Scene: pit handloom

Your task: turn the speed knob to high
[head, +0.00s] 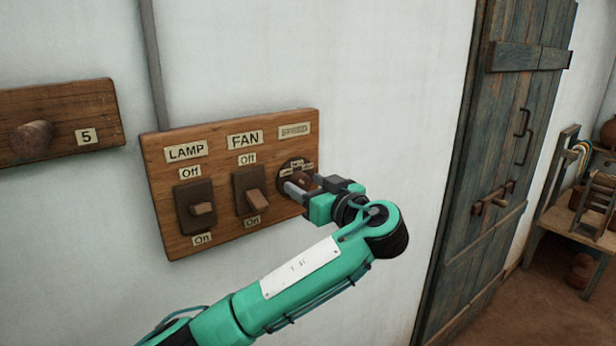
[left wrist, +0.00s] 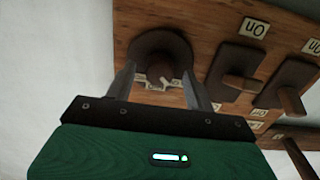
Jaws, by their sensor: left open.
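The speed knob (head: 303,179) is a dark brown knob on a round plate at the right of a wooden switch board (head: 158,150), below a worn label. Its small setting labels are too small to read and partly hidden by my gripper. My left gripper (head: 300,188) is open at the knob. In the left wrist view, the fingers of my left gripper (left wrist: 160,80) stand one on each side of the knob (left wrist: 160,66). I cannot tell whether they touch it. My right gripper is not in view.
The fan switch (head: 254,202) is just left of the knob, with the lamp switch (head: 202,209) beyond it. A board with a peg (head: 32,141) and a "5" label hangs at the far left. A wooden door (head: 500,150) is to the right; the wall between is bare.

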